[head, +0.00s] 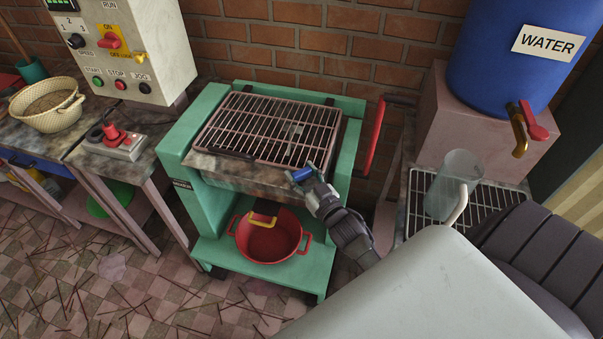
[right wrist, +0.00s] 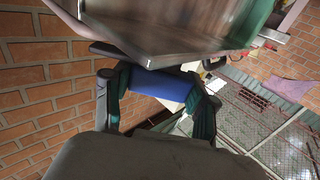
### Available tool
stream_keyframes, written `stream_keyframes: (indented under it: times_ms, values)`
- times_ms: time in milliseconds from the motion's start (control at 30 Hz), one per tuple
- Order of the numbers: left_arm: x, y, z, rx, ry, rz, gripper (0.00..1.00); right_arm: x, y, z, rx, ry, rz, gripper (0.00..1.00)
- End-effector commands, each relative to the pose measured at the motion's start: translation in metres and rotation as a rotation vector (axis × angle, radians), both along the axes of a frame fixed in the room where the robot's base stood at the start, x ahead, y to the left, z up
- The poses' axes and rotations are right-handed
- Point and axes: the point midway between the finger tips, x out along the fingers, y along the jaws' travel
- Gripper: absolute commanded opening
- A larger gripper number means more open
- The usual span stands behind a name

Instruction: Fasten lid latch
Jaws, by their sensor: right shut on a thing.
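The green extruder (head: 172,149) stands in the middle of the head view. A barred metal lid (head: 270,125) lies over its top, looking closed down. A blue grip (head: 300,174), which looks like the latch handle, is at the hopper's front right edge. My right gripper (head: 304,179) is shut on it. In the right wrist view the blue grip (right wrist: 158,85) lies across between the two fingers, just under the metal hopper (right wrist: 165,30). Whether the latch is hooked is not visible. My left gripper is not in view.
A red basin (head: 268,243) with a yellow-handled thing sits on the extruder's lower shelf. A red lever (head: 376,135) rises at the extruder's right. A blue water barrel (head: 505,65) and a glass jug (head: 452,185) are at the right. A control box (head: 135,45) stands at the left.

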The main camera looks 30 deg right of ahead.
Motion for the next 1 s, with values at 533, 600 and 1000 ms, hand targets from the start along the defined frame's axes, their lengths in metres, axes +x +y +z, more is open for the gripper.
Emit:
stream_keyframes:
  times_ms: [533,600,1000]
  values:
    - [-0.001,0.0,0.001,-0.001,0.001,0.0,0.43,0.0,-0.002,0.0,-0.01,0.004,0.222,0.23]
    - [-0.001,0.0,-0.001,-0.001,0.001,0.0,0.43,0.0,-0.003,-0.001,-0.01,0.003,0.28,0.23]
    - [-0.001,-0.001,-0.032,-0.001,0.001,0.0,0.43,0.001,-0.003,-0.004,-0.007,0.002,0.593,0.23]
